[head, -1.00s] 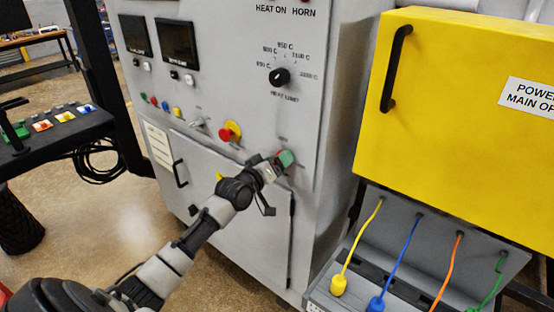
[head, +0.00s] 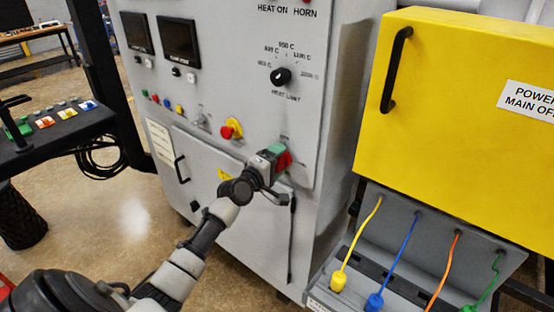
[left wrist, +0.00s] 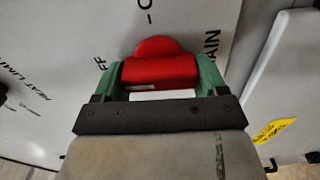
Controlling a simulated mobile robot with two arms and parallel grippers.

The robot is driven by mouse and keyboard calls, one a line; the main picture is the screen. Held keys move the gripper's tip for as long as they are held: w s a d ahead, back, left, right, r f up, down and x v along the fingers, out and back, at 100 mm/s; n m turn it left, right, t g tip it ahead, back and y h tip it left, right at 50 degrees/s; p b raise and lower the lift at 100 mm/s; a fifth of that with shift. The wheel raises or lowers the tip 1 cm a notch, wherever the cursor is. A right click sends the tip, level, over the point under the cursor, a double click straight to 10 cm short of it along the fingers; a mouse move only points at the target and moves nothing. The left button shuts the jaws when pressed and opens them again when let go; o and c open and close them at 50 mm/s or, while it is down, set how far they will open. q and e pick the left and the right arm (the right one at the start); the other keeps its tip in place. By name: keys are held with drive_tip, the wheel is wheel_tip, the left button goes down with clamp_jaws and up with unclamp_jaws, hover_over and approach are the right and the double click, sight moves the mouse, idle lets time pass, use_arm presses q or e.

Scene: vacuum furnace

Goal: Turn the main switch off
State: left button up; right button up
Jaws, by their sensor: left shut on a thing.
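The main switch is a red rotary handle (head: 285,161) at the lower right of the grey furnace panel. In the left wrist view the red handle (left wrist: 160,71) sits between two green fingertips, with the printed letters "MAIN", "FF" and part of an "O" around it. My left gripper (head: 277,156) is shut on this handle, one finger on each side. In the wrist view the handle's grip lies across the picture. My left gripper hides part of the switch in the head view. My right gripper is not in view.
A red emergency knob on yellow (head: 230,129) is up and left of the switch. A heat limit dial (head: 280,76) is above. A yellow box (head: 455,110) stands close at the right, over colored cables. The cabinet door (head: 225,185) is below left.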

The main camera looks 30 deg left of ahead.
use_arm(q)
drive_tip(key=shift+n, duration=0.6)
drive_tip(key=o, duration=0.9)
drive_tip(key=s, duration=0.3)
drive_tip(key=s+b, duration=0.1)
drive_tip(key=s, duration=0.3)
drive_tip(key=s+a, duration=0.1)
drive_tip(key=s, duration=0.2)
drive_tip(key=shift+s+f+b, duration=0.1)
drive_tip(key=shift+s+b, duration=0.3)
